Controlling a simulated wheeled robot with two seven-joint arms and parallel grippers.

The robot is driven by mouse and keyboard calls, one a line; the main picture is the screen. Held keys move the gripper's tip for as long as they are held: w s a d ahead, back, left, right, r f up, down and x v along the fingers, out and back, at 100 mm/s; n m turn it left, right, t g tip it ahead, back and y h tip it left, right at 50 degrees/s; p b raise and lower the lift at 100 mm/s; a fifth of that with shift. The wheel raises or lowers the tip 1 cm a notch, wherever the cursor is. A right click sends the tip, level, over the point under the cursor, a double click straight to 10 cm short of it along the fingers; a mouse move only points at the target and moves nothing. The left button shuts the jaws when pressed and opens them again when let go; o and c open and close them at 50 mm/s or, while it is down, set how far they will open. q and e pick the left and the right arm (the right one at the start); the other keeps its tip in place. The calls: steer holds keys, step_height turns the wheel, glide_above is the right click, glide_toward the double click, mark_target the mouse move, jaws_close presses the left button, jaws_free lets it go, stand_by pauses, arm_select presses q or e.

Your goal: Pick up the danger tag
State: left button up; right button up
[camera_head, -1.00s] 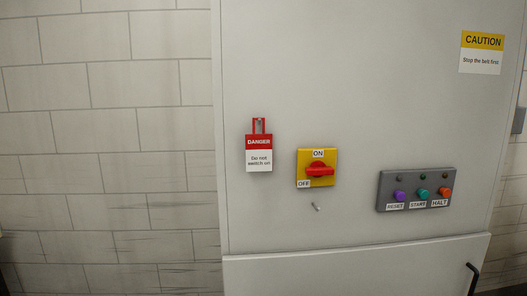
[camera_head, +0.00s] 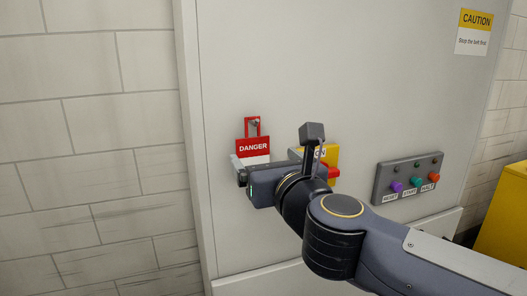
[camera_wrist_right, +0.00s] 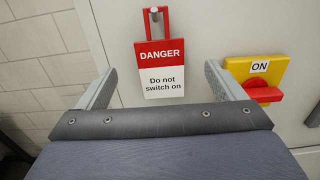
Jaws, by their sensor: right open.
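The danger tag (camera_head: 253,148) is a red and white card hanging by a red loop from a peg on the grey cabinet door. My gripper hides its lower part in the head view. In the right wrist view the whole danger tag (camera_wrist_right: 161,70) shows, reading "Do not switch on", between and beyond the two fingers. My right gripper (camera_head: 238,170) is in front of the tag's lower part. In the right wrist view the right gripper (camera_wrist_right: 160,85) is open and empty, one finger on each side of the tag. My left gripper is not in view.
A yellow rotary switch (camera_wrist_right: 262,80) with a red handle is just right of the right finger. A grey button panel (camera_head: 408,178) with several buttons is farther right. A caution sign (camera_head: 474,32) is at top right. A yellow object (camera_head: 503,215) stands at the right edge.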

mark_target(253, 142)
steer(key=p+x, duration=0.1)
steer(key=x, duration=0.5)
steer(key=shift+w+a+r, duration=0.1)
steer(key=shift+w, duration=0.25)
steer(key=shift+s, duration=0.1)
steer(key=c, duration=1.1)
steer(key=shift+o, duration=0.2)
steer(key=shift+r, duration=0.1)
steer(key=shift+r+p, duration=0.25)
steer(key=shift+p, duration=0.1)
steer(key=b+v, duration=0.1)
steer(key=v, duration=1.7)
steer(key=shift+r, duration=0.45)
